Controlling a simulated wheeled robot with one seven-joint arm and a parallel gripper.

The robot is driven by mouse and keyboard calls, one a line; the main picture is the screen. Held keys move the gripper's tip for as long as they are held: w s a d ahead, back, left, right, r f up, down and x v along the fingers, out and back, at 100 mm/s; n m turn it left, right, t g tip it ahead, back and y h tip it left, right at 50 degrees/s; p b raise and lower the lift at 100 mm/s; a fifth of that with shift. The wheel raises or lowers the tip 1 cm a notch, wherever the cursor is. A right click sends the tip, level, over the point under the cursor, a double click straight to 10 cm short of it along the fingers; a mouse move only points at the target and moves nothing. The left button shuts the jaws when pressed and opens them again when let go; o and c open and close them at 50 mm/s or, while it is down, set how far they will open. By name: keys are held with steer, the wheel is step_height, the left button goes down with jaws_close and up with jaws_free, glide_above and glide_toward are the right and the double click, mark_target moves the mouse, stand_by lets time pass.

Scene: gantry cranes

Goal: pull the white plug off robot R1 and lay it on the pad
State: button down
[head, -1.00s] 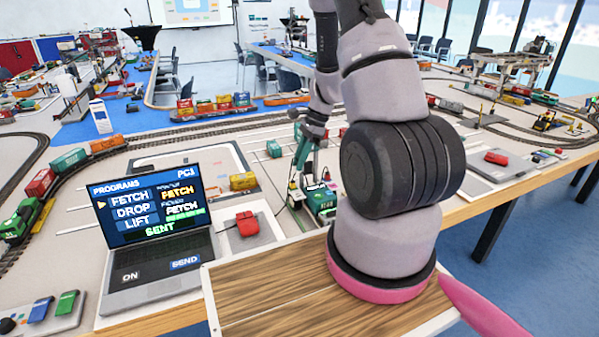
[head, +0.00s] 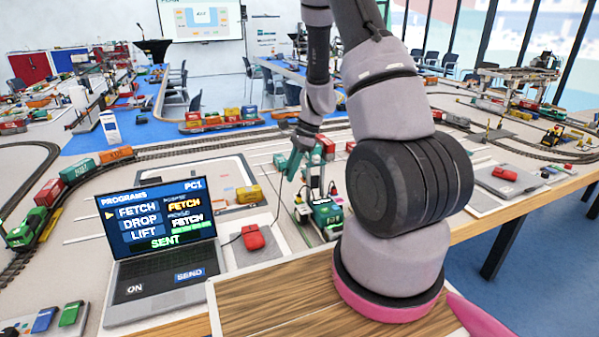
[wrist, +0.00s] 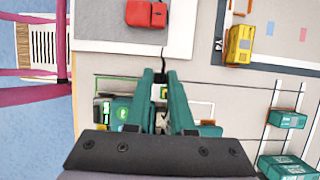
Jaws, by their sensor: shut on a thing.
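My gripper (head: 289,163) has teal fingers and is above and left of robot R1 (head: 328,213), a small green machine on the table. In the wrist view my gripper (wrist: 160,80) is shut on the white plug (wrist: 163,92), a small pale piece mostly hidden between the fingers. A dark cable (wrist: 163,53) runs from the fingertips to a red block (wrist: 146,14). The red block (head: 253,237) lies on a light grey pad (head: 240,262) beside the laptop. Robot R1 is partly covered by my gripper in the wrist view (wrist: 118,108).
A laptop (head: 160,225) stands left of the pad, its screen reading SENT. A yellow wagon (head: 249,194) and train tracks lie behind. Teal wagons (wrist: 287,118) show at the right in the wrist view. A wooden board (head: 290,300) is in front.

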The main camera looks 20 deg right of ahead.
steer(key=w+a, duration=0.5)
steer(key=a, duration=0.6)
steer(key=shift+w+a, duration=0.25)
steer(key=shift+a, duration=0.05)
steer(key=shift+f, duration=7.6)
steer(key=shift+f, duration=0.55)
steer(key=c, duration=0.7)
jaws_free()
